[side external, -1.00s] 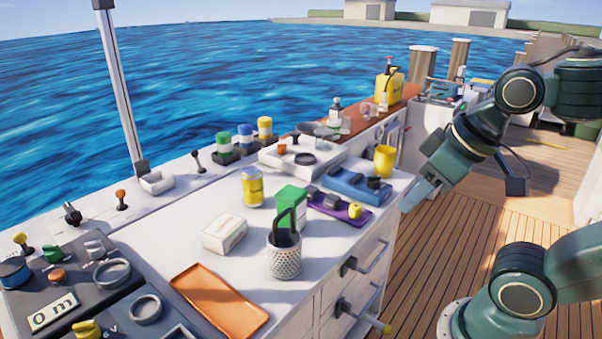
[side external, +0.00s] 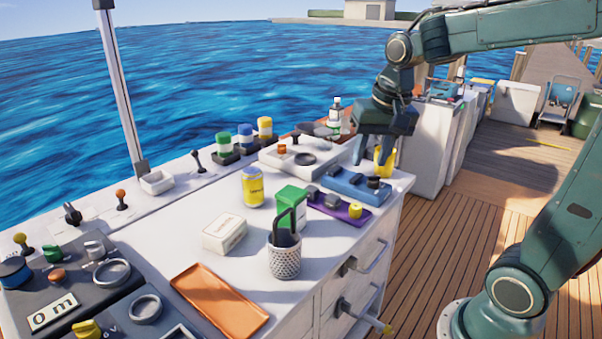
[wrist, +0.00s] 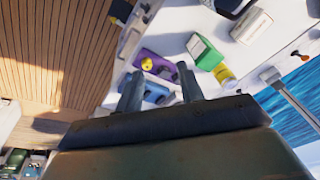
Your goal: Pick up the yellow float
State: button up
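A small round yellow piece (side external: 355,211), which looks like the float, sits at the right end of a purple tray (side external: 325,207) on the white counter. It also shows in the wrist view (wrist: 147,63), just beyond my fingertips. My gripper (side external: 373,160) points down over the back right of the counter, its two fingers apart with nothing visibly held. In the side view the fingers are beside a yellow cup (side external: 391,157), which they partly hide. I cannot tell whether they touch it. In the wrist view my gripper (wrist: 159,69) also shows spread fingers.
A blue tray (side external: 345,183) with dark pieces lies behind the purple one. A green box (side external: 291,198), a mesh holder (side external: 284,259), a yellow can (side external: 252,187) and a white box (side external: 225,233) stand left of it. An orange tray (side external: 220,299) lies at the front.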

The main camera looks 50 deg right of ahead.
jog(key=w+d+f+m+g, duration=0.2)
jog(key=w+d+f+m, duration=0.2)
jog(key=w+d, duration=0.15)
jog(key=m, duration=0.4)
send_over(356, 205)
notch_tip(356, 205, down, 5)
jog(key=shift+g+y, duration=0.3)
jog(key=shift+g, duration=0.1)
jog(key=shift+s+a+f, duration=0.1)
jog(key=shift+a+f, duration=0.05)
jog(key=shift+f, duration=4.1)
jog(key=shift+f, duration=2.6)
jog(key=shift+c, duration=0.2)
jog(key=c, duration=0.6)
